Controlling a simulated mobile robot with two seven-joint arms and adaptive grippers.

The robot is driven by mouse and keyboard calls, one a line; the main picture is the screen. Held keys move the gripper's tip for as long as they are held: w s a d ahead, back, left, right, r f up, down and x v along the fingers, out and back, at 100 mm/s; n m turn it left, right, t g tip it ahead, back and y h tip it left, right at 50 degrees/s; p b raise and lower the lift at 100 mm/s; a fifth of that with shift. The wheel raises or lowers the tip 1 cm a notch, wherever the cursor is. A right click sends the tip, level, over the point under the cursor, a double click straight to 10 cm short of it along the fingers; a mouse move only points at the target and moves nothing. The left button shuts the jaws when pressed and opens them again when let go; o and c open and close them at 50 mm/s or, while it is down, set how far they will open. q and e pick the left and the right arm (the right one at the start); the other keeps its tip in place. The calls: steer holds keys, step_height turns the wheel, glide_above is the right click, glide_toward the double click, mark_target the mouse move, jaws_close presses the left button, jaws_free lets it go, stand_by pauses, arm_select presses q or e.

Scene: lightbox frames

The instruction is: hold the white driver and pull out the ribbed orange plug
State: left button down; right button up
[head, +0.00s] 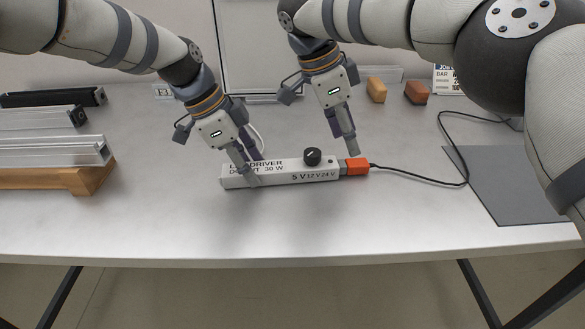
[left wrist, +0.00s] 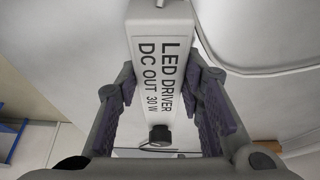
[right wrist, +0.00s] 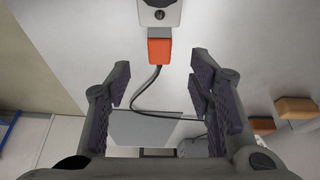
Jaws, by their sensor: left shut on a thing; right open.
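The white driver (head: 290,174) lies on the table with its label up and a black knob on top; it also shows in the left wrist view (left wrist: 152,105). My left gripper (head: 251,170) is shut on the driver near its left end, with a finger on each side in the left wrist view. The orange plug (head: 357,167) is at the driver's right end, touching the grey socket part; its ribs are too small to tell. My right gripper (head: 351,148) is open just above the plug. In the right wrist view the plug (right wrist: 159,48) is ahead of the open fingertips, with nothing between them.
Two small blocks, tan (head: 376,90) and brown (head: 416,92), stand behind. The front table strip is clear.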

mark_target(357, 162)
steer(key=shift+x, duration=3.25)
steer(key=shift+c, duration=0.3)
jaws_close()
steer(key=shift+d, duration=0.1)
